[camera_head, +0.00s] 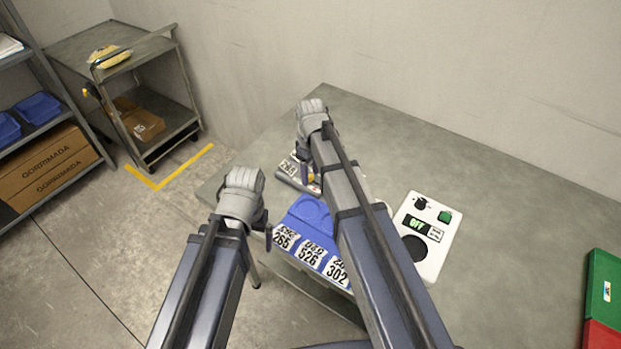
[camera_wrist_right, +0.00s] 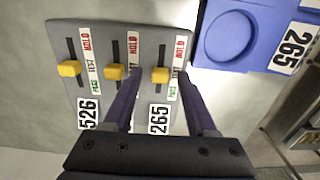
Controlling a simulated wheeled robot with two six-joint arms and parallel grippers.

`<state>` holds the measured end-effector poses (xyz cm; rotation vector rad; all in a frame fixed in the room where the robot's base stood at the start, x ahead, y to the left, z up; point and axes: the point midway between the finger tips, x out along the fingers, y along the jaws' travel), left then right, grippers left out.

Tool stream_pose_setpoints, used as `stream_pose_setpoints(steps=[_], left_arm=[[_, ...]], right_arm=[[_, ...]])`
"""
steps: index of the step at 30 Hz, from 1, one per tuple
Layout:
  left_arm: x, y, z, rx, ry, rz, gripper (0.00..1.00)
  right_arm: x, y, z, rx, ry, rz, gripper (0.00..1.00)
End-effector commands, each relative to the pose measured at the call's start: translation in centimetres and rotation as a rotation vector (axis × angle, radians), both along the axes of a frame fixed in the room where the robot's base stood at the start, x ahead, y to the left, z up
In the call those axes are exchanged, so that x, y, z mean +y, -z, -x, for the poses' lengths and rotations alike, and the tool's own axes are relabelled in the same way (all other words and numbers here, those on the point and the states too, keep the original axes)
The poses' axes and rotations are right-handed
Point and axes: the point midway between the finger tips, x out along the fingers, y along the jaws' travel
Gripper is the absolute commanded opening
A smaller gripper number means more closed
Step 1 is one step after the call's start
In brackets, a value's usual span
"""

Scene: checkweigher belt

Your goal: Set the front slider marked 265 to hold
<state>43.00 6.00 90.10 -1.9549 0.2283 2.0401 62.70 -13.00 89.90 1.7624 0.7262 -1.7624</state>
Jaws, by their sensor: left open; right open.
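The grey slider panel (camera_wrist_right: 60,40) in the right wrist view carries three sliders with yellow knobs, marked HOLD at the top, TEST in the middle and PASS below. The slider above the 265 label (camera_wrist_right: 158,118) has its knob (camera_wrist_right: 160,74) level with TEST. My open right gripper (camera_wrist_right: 161,71) has a finger on each side of this knob; contact cannot be told. The left slider's knob (camera_wrist_right: 70,69) and the middle knob (camera_wrist_right: 115,71) also sit near TEST. A finger hides the middle label. In the head view my right arm partly covers the panel. My left gripper (camera_head: 267,230) is open, mostly hidden.
A blue tray (camera_head: 308,212) labelled 265, 526 and 302 stands at the table's front edge, beside the panel. A white box (camera_head: 432,258) showing OFF lies right of my right arm. A green and red block (camera_head: 603,290) is far right. The back table is clear.

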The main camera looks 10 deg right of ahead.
Motion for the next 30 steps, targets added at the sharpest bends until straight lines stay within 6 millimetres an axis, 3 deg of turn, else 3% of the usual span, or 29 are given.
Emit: stream_pose_setpoints(steps=[8,23,30], left_arm=[[0.00,0.09,0.00,0.000,0.000,0.000,0.99],[0.00,0.10,0.00,0.000,0.000,0.000,0.99],[0.00,0.10,0.00,0.000,0.000,0.000,0.99]], right_arm=[[0.00,0.09,0.00,0.000,0.000,0.000,0.57],[0.00,0.10,0.00,0.000,0.000,0.000,0.01],[0.00,0.10,0.00,0.000,0.000,0.000,0.00]])
